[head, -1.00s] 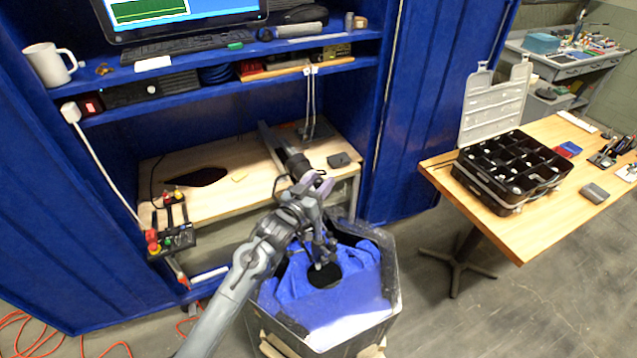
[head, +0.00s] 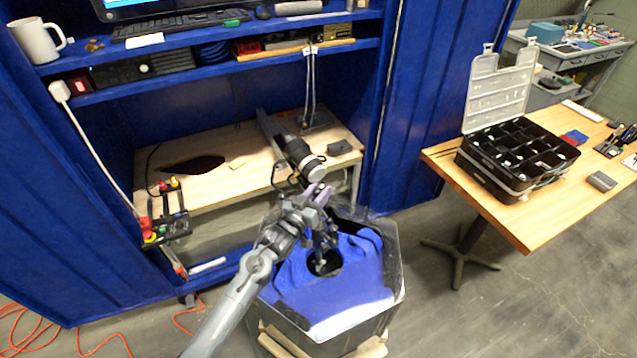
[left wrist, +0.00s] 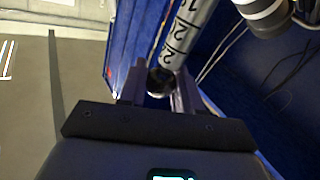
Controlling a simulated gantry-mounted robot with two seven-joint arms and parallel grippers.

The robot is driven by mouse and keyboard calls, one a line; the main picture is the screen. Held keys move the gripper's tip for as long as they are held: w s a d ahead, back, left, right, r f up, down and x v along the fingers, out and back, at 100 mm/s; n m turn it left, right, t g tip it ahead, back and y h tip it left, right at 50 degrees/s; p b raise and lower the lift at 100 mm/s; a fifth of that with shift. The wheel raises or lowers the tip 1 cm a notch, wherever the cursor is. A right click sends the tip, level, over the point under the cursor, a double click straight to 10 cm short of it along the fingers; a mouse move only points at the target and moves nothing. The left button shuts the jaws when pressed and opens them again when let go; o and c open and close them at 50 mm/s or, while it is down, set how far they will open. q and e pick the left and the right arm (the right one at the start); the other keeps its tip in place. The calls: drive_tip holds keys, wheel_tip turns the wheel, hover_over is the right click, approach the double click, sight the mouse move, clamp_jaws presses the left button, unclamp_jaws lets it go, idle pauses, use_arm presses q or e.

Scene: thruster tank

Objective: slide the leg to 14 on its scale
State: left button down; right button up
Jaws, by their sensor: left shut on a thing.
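The leg (left wrist: 187,30) is a pale tube with dark scale marks and large digits, of which 2s are readable. In the left wrist view it runs from the top edge down to my left gripper (left wrist: 158,90). A dark round piece (left wrist: 160,80) sits between the two fingers at the tube's lower end, and the gripper is shut on it. I see no pointer to read the scale against. In the head view my left gripper (head: 319,193) is above the tank (head: 345,328), and a grey part hangs below it toward the dark opening. My right gripper is not in view.
A black cylinder with a silver end (head: 308,166) lies just beyond my left gripper, over the workbench (head: 215,198). A switch box (head: 168,228) is at the bench's left end. A parts case (head: 515,160) stands on the right table (head: 530,225).

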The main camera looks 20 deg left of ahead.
use_arm(q)
wheel_tip(320, 180, down, 3)
drive_tip(key=shift+b, duration=0.3)
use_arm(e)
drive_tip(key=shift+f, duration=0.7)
use_arm(q)
drive_tip(key=shift+r, duration=0.1)
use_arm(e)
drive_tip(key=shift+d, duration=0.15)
use_arm(q)
drive_tip(key=c, duration=0.8)
unclamp_jaws()
drive_tip(key=shift+s, duration=0.1)
drive_tip(key=s+a, duration=0.2)
drive_tip(key=s, duration=0.8)
drive_tip(key=shift+s+p, duration=0.2)
drive_tip(key=shift+p, duration=0.15)
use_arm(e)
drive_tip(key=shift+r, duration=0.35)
